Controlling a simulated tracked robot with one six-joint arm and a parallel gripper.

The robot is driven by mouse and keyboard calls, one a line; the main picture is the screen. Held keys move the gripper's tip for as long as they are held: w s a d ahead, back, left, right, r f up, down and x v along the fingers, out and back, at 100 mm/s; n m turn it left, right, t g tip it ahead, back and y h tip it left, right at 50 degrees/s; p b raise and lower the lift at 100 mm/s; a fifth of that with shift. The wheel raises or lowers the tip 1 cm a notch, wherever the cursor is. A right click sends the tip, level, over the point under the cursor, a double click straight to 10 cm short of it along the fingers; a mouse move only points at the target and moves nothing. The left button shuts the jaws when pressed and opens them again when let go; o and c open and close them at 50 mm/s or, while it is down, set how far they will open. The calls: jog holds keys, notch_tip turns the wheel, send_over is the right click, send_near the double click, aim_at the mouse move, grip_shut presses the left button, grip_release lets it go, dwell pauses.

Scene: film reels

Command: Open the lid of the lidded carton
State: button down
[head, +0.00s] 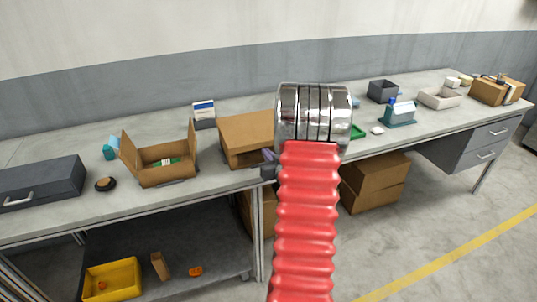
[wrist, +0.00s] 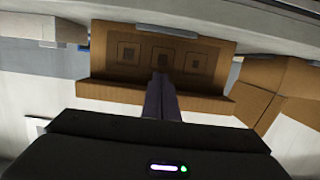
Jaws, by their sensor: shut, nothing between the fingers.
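The lidded carton (head: 245,134) is a brown cardboard box on the bench, left of my red arm, which hides its right side. Its lid lies over the top; I cannot tell whether it is slightly raised. My gripper (head: 268,158) is at the carton's front right, partly hidden by my arm. In the wrist view the carton front (wrist: 197,58) has several printed squares, with the lid's wider edge (wrist: 105,92) below it in the picture. My gripper (wrist: 162,78) is shut and empty there, its dark fingertips overlapping the front and lid edge; contact is unclear.
An open carton (head: 165,176) with raised flaps stands to the left, holding a green item. A blue-and-white box (head: 204,115) stands behind. A dark grey case (head: 40,184) lies at far left. More boxes stand on the right of the bench; a yellow bin (head: 112,280) is below.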

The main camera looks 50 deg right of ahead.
dwell(0.4)
jog(key=shift+w+d+r, duration=0.15)
jog(key=shift+w+r, duration=0.1)
jog(key=shift+r, duration=0.95)
jog(key=shift+w+d+r, duration=0.15)
jog(key=shift+w+r, duration=0.1)
jog(key=shift+r, duration=0.9)
jog(key=shift+w+d+r, duration=0.15)
jog(key=shift+w+r, duration=0.1)
jog(key=shift+r, duration=0.95)
jog(key=shift+w+d+r, duration=0.3)
jog(key=shift+w+r, duration=0.15)
jog(key=shift+r, duration=0.35)
jog(key=shift+w+d+r, duration=0.25)
jog(key=shift+w+r, duration=0.25)
jog(key=shift+r, duration=0.3)
jog(key=shift+w+d+r, duration=0.3)
jog(key=shift+w+r, duration=0.15)
jog(key=shift+r, duration=0.35)
